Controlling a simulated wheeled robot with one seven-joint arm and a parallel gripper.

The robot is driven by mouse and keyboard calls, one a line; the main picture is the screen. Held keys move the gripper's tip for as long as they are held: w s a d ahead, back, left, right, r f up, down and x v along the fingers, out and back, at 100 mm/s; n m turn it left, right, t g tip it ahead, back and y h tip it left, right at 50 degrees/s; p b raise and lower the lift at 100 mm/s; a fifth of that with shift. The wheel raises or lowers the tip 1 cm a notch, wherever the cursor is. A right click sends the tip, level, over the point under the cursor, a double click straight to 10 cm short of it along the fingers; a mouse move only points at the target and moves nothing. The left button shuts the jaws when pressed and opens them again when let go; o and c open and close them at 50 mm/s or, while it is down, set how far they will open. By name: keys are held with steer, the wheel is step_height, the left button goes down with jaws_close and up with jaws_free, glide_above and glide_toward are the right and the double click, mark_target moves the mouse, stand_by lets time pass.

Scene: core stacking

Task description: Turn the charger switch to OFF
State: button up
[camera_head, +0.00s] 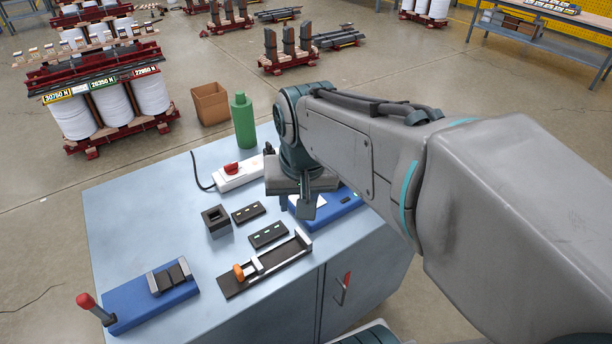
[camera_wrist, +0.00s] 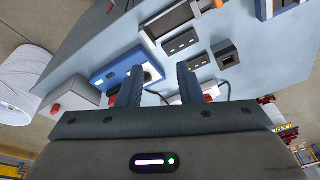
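My gripper (camera_head: 307,203) points down above the right part of the blue-grey cabinet top. In the wrist view its two dark fingers (camera_wrist: 160,78) stand apart with nothing between them. A blue device (camera_head: 338,207) with a white panel lies under the gripper, partly hidden by it. No readable label shows which control is the charger switch.
A green bottle (camera_head: 243,121) stands at the back edge. Two black modules (camera_head: 268,235), a dark square holder (camera_head: 216,221), a rail clamp with an orange knob (camera_head: 239,271) and a blue fixture with a red-handled lever (camera_head: 130,308) occupy the front and left. The left top is clear.

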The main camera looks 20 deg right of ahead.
steer(key=w+d+f+m+g+b, duration=0.1)
steer(key=w+d+f+m+b, duration=0.1)
steer(key=w+d+m, duration=0.3)
steer(key=w+d+f+m+g+b, duration=0.1)
steer(key=w+d+m, duration=0.15)
steer(key=w, duration=0.55)
steer(key=w+d+f+m+g+b, duration=0.1)
steer(key=w+d+f+m+b, duration=0.1)
steer(key=w+m, duration=0.35)
steer(key=f, duration=0.6)
steer(key=f+p, duration=0.1)
steer(key=f, duration=0.6)
steer(key=shift+w+d+f, duration=0.15)
steer(key=shift+d+f, duration=0.05)
steer(key=shift+f, duration=0.05)
jaws_close()
